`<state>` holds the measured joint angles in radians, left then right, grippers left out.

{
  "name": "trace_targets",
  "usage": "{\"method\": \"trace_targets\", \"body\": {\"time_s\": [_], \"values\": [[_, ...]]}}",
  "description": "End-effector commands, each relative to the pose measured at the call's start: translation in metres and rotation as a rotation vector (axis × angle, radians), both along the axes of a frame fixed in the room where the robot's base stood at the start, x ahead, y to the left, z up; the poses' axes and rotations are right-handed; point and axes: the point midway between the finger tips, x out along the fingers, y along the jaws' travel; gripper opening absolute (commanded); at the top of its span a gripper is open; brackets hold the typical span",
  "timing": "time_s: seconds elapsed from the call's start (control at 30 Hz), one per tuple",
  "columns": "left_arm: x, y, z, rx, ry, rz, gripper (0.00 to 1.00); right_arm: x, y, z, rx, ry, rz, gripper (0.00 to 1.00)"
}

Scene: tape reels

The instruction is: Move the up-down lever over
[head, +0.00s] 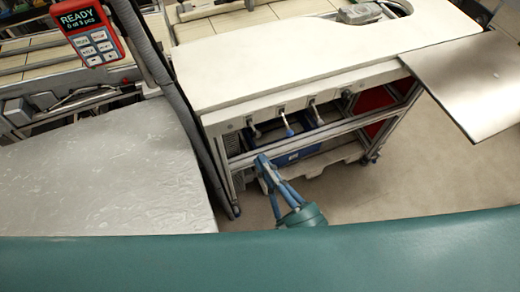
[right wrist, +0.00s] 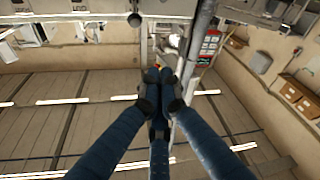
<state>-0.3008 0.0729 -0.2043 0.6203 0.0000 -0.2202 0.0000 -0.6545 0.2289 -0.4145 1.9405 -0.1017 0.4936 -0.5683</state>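I cannot tell which is the up-down lever. My right gripper (head: 263,161) is in front of and below the left and middle levers in the picture, apart from them. In the right wrist view its blue fingers (right wrist: 158,76) meet at the tips, with nothing seen between them. My left gripper is not in view.
A red pendant (head: 88,32) reading READY hangs at the upper left; it also shows in the right wrist view (right wrist: 208,46). A grey table (head: 100,175) stands at left. A blue crate (head: 295,152) is under the bench. A grey plate (head: 470,80) juts out at right.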

Motion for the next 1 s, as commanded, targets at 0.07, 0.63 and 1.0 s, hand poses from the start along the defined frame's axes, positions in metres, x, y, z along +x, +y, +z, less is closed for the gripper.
{"method": "trace_targets", "body": {"time_s": [0.07,0.63,1.0], "values": [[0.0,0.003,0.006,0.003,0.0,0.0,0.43,0.011,0.006,0.006,0.002,-0.004,0.0,0.0],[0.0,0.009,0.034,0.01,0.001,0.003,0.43,0.082,0.029,-0.006,-0.001,0.002,0.001,0.0],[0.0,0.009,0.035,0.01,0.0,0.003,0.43,0.082,0.021,-0.017,0.001,0.0,0.001,0.0]]}}
